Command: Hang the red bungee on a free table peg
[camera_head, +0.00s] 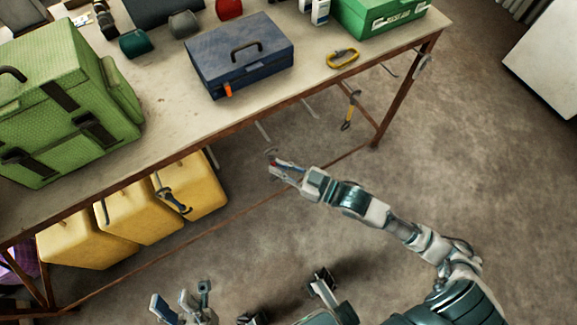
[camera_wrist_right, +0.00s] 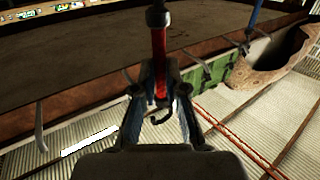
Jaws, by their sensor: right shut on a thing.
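The red bungee (camera_wrist_right: 160,65) stands between the fingers of my right gripper (camera_wrist_right: 160,100) in the right wrist view, with a dark hook below them. In the head view my right gripper (camera_head: 284,168) is shut on it, in front of the table's (camera_head: 190,125) front edge. Bare pegs (camera_head: 262,131) and (camera_head: 308,108) stick out from that edge; another bare peg (camera_head: 212,156) is further left. A yellow bungee (camera_head: 349,112) and a blue bungee (camera_head: 172,198) hang at the edge. My left gripper (camera_head: 182,303) looks open and empty, low in the head view.
On the table are a green bag (camera_head: 60,110), a blue toolbox (camera_head: 238,60), a yellow carabiner (camera_head: 342,58) and a green case (camera_head: 380,12). Yellow containers (camera_head: 150,212) stand beneath. A table leg (camera_head: 405,95) is to the right. The floor in front is largely clear.

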